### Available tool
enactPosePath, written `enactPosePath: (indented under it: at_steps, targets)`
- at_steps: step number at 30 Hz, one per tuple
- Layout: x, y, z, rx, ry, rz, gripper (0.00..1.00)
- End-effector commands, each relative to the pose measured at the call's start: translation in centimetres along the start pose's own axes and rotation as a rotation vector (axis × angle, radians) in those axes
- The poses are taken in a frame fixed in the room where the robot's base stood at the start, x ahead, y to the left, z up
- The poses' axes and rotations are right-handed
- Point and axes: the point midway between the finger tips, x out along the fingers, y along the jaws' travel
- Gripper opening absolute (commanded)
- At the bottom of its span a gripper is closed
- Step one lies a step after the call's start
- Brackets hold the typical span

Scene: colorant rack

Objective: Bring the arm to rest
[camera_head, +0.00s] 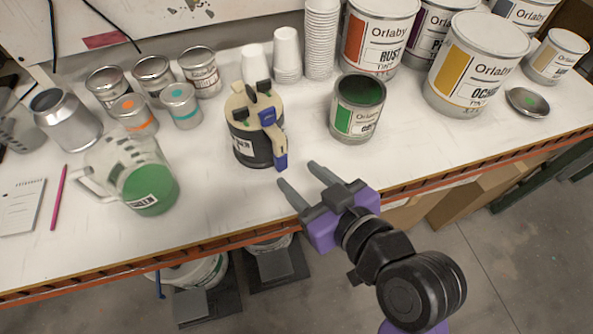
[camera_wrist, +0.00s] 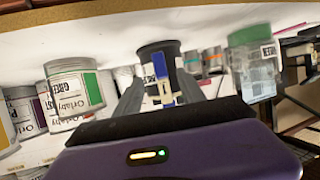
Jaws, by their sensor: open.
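My gripper (camera_head: 300,178) is open and empty at the front edge of the white bench. In the wrist view the pot (camera_wrist: 157,52) appears between the open fingers (camera_wrist: 165,95). My arm reaches in from the lower right.
An open green paint can (camera_head: 345,122) stands right of the pot. A clear jug with green liquid (camera_head: 110,160) stands left. Several Orlaby cans (camera_head: 475,75), cup stacks (camera_head: 320,40) and small tins (camera_head: 152,75) line the back. The bench front (camera_head: 235,205) is clear.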

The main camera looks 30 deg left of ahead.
Motion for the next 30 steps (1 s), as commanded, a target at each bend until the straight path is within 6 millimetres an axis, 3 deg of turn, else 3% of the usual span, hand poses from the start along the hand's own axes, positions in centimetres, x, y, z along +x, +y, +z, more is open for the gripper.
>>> enactPosePath:
  at_steps: [17, 24, 30]
  targets:
    - [0.0, 0.1, -0.3, 0.016, 0.010, 0.005, 0.47]
    - [-1.3, 3.9, -4.0, 0.089, 0.175, 0.167, 0.47]
    - [-5.4, 7.4, -2.4, 0.189, 0.305, 0.377, 0.47]
